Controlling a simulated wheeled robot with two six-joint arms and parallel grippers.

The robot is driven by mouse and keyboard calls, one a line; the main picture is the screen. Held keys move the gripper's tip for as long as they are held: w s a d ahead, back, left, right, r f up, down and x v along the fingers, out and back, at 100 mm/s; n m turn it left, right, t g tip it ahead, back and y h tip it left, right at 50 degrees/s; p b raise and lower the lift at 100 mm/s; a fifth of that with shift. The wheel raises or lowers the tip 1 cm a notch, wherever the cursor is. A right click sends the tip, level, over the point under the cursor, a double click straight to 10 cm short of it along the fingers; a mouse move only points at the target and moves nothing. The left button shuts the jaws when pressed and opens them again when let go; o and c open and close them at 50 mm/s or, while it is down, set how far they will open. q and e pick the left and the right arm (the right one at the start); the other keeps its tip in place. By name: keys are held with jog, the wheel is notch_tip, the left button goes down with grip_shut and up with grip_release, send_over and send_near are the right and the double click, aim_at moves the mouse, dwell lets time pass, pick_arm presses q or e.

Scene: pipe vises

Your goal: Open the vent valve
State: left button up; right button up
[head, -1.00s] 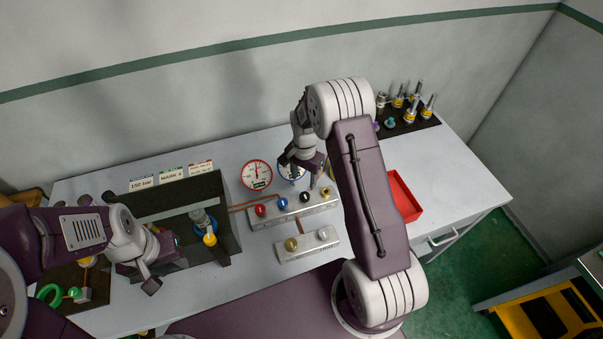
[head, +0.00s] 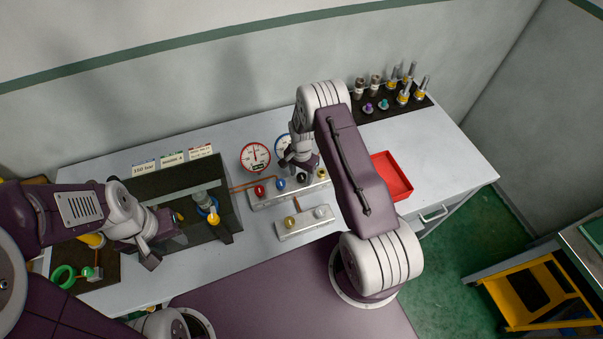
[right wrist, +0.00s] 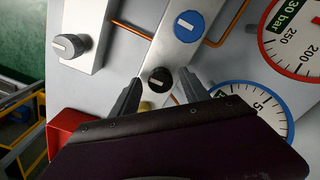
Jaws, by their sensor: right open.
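A metal valve block (head: 268,197) on the bench carries a red knob (head: 259,190), a blue knob (head: 281,184), a black knob (head: 303,177) and a yellow knob (head: 322,174). No label reads clearly as vent. My right gripper (head: 301,168) is over the block. In the right wrist view its two fingers stand apart on either side of the black knob (right wrist: 160,79), whose white mark shows. The blue knob (right wrist: 188,26) is just beyond, and the yellow knob (right wrist: 146,105) is partly hidden by the gripper. My left gripper (head: 160,246) is by the dark vise stand; its jaw opening is unclear.
A red-rimmed gauge (head: 255,157) and a blue-rimmed gauge (head: 281,146) lie behind the block. A smaller block with brass (head: 290,222) and silver (head: 320,212) knobs is in front. A red tray (head: 393,178) and a dark rack with fittings (head: 370,112) are right.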

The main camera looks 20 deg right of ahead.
jog(key=shift+w, duration=0.1)
jog(key=c, duration=0.4)
grip_shut()
